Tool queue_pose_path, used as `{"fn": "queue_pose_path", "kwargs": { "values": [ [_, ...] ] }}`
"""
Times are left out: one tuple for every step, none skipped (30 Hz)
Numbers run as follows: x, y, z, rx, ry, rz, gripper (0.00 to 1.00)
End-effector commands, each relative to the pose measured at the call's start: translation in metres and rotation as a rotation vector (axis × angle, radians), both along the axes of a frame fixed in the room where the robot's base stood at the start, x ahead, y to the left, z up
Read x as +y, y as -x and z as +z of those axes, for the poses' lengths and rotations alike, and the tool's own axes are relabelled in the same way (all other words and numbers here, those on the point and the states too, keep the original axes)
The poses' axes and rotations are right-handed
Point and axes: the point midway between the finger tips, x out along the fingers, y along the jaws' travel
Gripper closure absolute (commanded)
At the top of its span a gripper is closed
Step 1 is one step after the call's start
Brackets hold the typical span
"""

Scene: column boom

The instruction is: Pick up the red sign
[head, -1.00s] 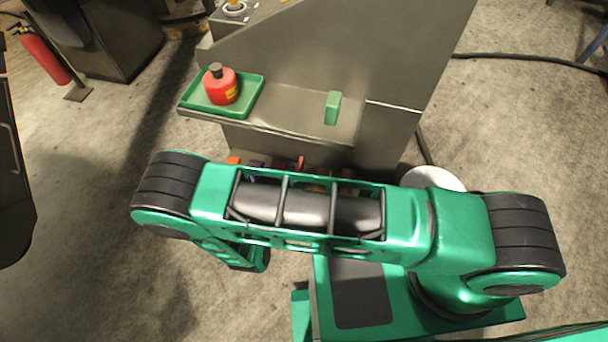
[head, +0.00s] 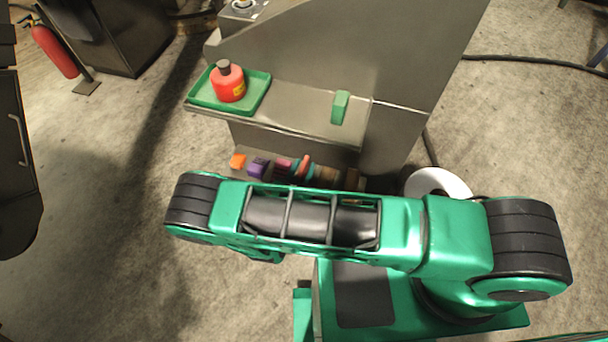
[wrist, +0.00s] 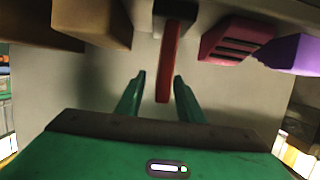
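The red sign (wrist: 168,62) shows edge-on in the wrist view as a thin upright red strip, with a dark grey piece at its upper end. My gripper (wrist: 158,78) is open, and the near end of the strip lies between the green fingertips in the picture, closer to the right one. I see no clear contact. In the head view the sign (head: 304,166) stands in a row of objects on a low ledge, partly behind my arm. My gripper is hidden there.
A dark red slotted block (wrist: 235,40) and a purple block (wrist: 290,52) sit right of the sign; brown blocks (wrist: 92,20) sit left. Above the row, a metal shelf (head: 300,118) holds a green tray (head: 258,95) with a red can (head: 228,84), and a green block (head: 340,107).

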Motion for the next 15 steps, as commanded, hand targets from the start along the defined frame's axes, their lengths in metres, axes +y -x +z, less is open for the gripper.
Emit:
{"fn": "queue_pose_path", "kwargs": {
  "values": [
    [-0.003,-0.007,-0.002,-0.002,0.0,-0.002,0.66],
    [-0.003,-0.011,-0.003,-0.003,0.001,-0.002,0.66],
    [-0.005,-0.016,-0.006,-0.002,0.001,-0.003,0.66],
    [-0.006,-0.02,-0.008,-0.001,0.001,-0.003,0.66],
    [-0.008,-0.024,-0.009,-0.002,0.002,-0.003,0.66],
    [-0.009,-0.029,-0.01,-0.002,0.001,-0.002,0.66],
    [-0.01,-0.032,-0.011,-0.002,0.001,-0.002,0.66],
    [-0.011,-0.034,-0.012,-0.001,0.0,-0.002,0.66],
    [-0.011,-0.036,-0.013,0.0,0.0,-0.002,0.66],
    [-0.011,-0.036,-0.013,0.0,-0.001,-0.001,0.66],
    [-0.011,-0.037,-0.013,0.0,-0.001,-0.001,0.66],
    [-0.011,-0.037,-0.013,0.0,0.0,-0.001,0.66],
    [-0.011,-0.037,-0.013,0.0,0.0,-0.001,0.66],
    [-0.011,-0.036,-0.013,0.0,0.0,-0.001,0.66],
    [-0.011,-0.036,-0.013,0.0,0.0,-0.001,0.66]
  ]
}}
